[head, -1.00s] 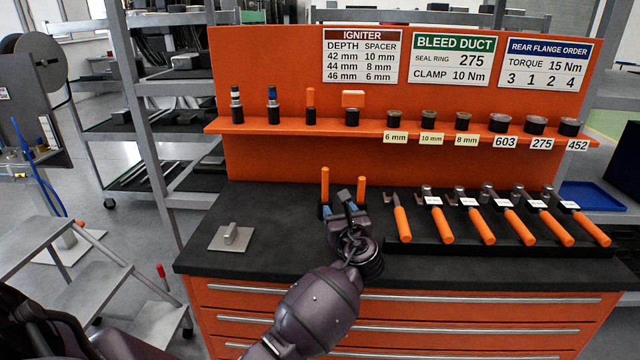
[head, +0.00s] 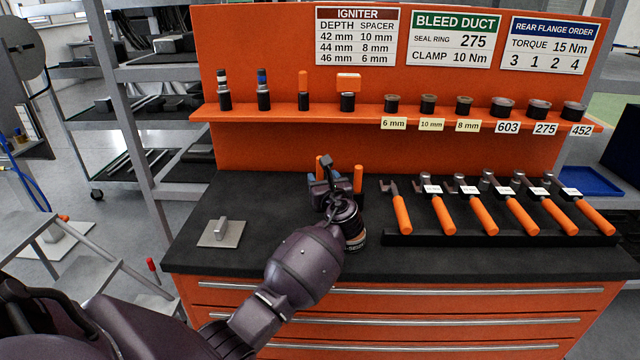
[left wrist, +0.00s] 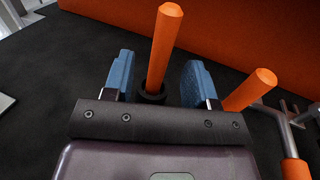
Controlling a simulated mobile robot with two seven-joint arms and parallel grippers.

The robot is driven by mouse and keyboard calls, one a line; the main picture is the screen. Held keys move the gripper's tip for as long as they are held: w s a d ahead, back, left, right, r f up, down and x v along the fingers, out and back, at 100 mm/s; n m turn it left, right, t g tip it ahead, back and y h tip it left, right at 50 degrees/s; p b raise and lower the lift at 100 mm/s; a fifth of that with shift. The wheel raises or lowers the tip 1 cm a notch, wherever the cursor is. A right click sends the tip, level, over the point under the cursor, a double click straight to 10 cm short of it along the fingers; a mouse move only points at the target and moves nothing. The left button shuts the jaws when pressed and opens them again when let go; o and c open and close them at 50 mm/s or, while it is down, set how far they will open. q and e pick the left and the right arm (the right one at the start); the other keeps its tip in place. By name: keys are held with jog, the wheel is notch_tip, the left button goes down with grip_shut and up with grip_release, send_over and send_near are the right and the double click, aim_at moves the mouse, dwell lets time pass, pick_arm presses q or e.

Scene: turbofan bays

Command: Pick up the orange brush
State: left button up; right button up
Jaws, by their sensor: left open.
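My left gripper (head: 329,182) is open over the workbench, its arm coming in from the lower left. In the left wrist view its two blue-padded fingers (left wrist: 158,84) stand on either side of an upright orange rod-like handle (left wrist: 163,45), apparently the brush, with a gap on both sides. The handle rises from a dark round holder (left wrist: 152,96); anything inside the holder is hidden. In the head view the handle's top (head: 319,166) shows just behind the gripper. A second, shorter orange handle (left wrist: 250,90) stands outside the right finger. My right gripper is not in view.
Several orange-handled tools lie in a black rack (head: 450,239) to the right. A metal block on a plate (head: 222,233) lies to the left. An orange shelf (head: 360,112) with small parts crosses the back panel. The bench front left is clear.

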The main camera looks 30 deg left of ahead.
aim_at(321, 172)
pick_arm(q)
jog(key=w+a, duration=0.1)
jog(key=w+a+r, duration=0.1)
jog(key=a, duration=0.1)
jog(key=shift+w+a+r, duration=0.1)
jog(key=shift+w, duration=0.3)
jog(key=shift+w+a, duration=0.25)
jog(key=shift+a, duration=0.05)
jog(key=shift+c, duration=0.9)
grip_shut()
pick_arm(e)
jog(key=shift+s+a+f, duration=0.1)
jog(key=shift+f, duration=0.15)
